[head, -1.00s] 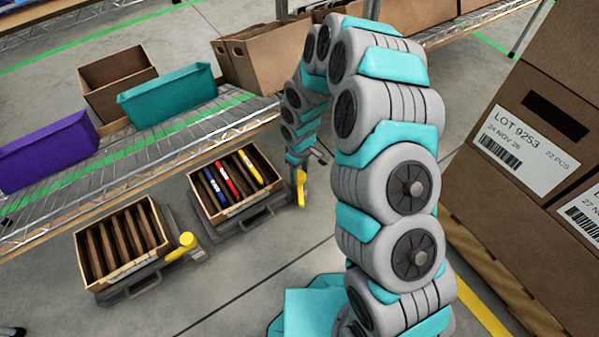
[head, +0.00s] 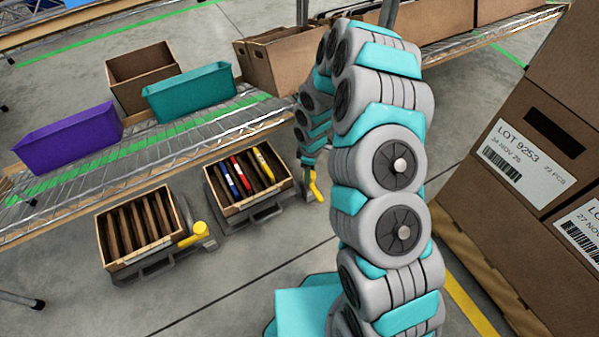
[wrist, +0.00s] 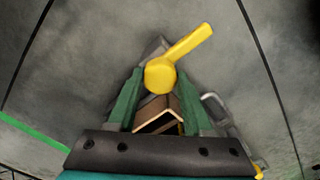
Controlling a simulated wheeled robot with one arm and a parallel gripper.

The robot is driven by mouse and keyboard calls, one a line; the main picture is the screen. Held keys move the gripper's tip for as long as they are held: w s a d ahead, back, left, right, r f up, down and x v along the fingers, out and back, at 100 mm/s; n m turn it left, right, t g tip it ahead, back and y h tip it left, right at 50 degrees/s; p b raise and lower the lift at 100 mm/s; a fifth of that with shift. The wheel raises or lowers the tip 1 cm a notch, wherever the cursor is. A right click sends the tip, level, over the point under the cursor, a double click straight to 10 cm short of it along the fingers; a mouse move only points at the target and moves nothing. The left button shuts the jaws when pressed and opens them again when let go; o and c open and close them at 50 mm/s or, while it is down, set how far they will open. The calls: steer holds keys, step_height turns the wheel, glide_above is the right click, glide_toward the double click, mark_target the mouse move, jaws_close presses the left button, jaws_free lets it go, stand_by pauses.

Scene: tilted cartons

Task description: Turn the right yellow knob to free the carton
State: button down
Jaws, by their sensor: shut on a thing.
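The right yellow knob (head: 314,186) is a round hub with a lever, at the right end of the right carton's grey holder. In the wrist view the knob (wrist: 161,76) sits between the green fingertips of my gripper (wrist: 160,82), which is shut on its hub. The lever sticks out to the upper right there. In the head view my gripper (head: 309,162) is small and partly hidden at the knob. The right carton (head: 231,209) is open and tilted in its holder, with blue, red and yellow items among brown dividers.
A left carton (head: 121,267) with brown dividers sits in its own holder beside another yellow knob (head: 201,230). A wire shelf (head: 60,195) behind carries a purple bin (head: 68,142), a teal bin (head: 190,93) and brown boxes. Stacked cartons (head: 500,210) stand at the right.

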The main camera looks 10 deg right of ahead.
steer(key=shift+n, duration=0.3)
steer(key=shift+c, duration=1.5)
jaws_free()
steer(key=shift+r, duration=0.1)
steer(key=shift+r+p, duration=0.3)
steer(key=shift+r, duration=3.5)
